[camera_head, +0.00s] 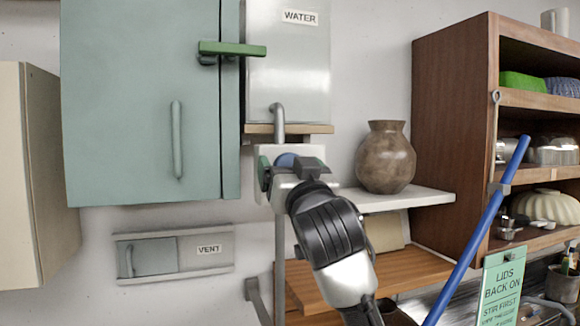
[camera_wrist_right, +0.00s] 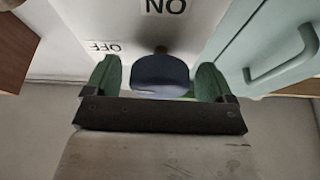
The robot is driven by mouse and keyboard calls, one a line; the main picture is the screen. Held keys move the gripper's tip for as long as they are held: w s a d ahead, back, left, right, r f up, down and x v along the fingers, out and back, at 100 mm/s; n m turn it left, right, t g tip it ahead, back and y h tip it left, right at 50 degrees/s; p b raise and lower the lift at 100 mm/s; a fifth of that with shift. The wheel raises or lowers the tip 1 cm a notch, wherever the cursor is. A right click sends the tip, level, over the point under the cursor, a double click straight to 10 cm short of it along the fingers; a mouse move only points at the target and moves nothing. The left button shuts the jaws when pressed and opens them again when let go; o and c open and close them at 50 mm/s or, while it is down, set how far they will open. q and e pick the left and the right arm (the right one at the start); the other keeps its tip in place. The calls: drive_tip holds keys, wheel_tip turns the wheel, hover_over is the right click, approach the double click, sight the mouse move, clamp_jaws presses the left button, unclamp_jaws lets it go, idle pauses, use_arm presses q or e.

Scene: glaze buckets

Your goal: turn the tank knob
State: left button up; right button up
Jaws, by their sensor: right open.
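The tank (camera_head: 288,70) labelled WATER hangs on the wall, with a curved spout at its bottom. Below it, a blue knob (camera_head: 286,160) sits on a pale plate. In the right wrist view the dark blue knob (camera_wrist_right: 160,74) stands between two green fingertips, near the labels ON and OFF. My right gripper (camera_head: 284,172) is in front of the knob; it also shows in the right wrist view (camera_wrist_right: 160,84). It is open, with a finger on either side of the knob. Contact with the knob cannot be told. My left gripper is not in view.
A teal cabinet (camera_head: 145,100) with a green latch (camera_head: 232,49) is left of the tank. A brown vase (camera_head: 385,157) stands on a white shelf (camera_head: 395,199) to the right. A blue pole (camera_head: 480,230) leans before the wooden shelving (camera_head: 450,130). A VENT panel (camera_head: 206,262) is lower left.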

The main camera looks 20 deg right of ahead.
drive_tip(key=c, duration=0.9)
drive_tip(key=shift+n+y, duration=1)
drive_tip(key=shift+n, duration=0.8)
drive_tip(key=o, duration=0.9)
drive_tip(key=shift+s+f+b, duration=0.15)
drive_tip(key=shift+b, duration=0.15)
drive_tip(key=b+v, duration=0.5)
drive_tip(key=v, duration=0.5)
drive_tip(key=shift+s+b, duration=0.3)
drive_tip(key=shift+s, duration=0.05)
